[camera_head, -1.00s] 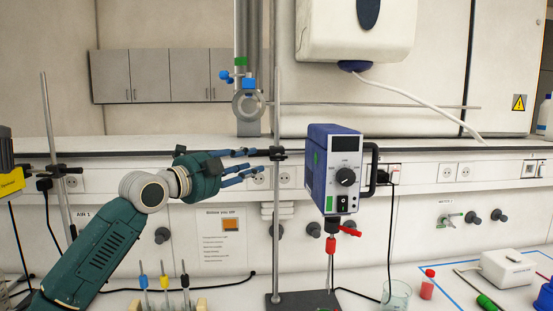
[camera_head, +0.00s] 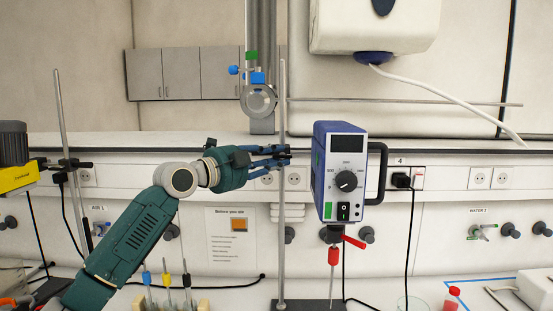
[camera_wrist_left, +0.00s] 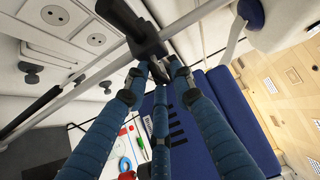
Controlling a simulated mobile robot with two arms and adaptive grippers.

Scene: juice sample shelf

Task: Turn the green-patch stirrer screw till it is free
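The stirrer (camera_head: 347,170) is a blue and white box with a dial and a green patch (camera_head: 327,211) low on its front. It hangs beside a thin upright metal rod (camera_head: 282,215). A dark clamp with its screw is on the rod, left of the stirrer; in the wrist view the black clamp (camera_wrist_left: 146,38) shows beyond my fingers. My left gripper (camera_head: 285,155) is at this clamp, its blue fingers drawn together around the dark screw, which they mostly hide. It also shows in the wrist view (camera_wrist_left: 159,72). My right gripper is not in view.
A second rod (camera_head: 63,120) with a yellow and black device (camera_head: 15,160) stands at the left. A small rack with several coloured-top tools (camera_head: 167,282) stands below my arm. A red-capped vial (camera_head: 452,295) is at the right.

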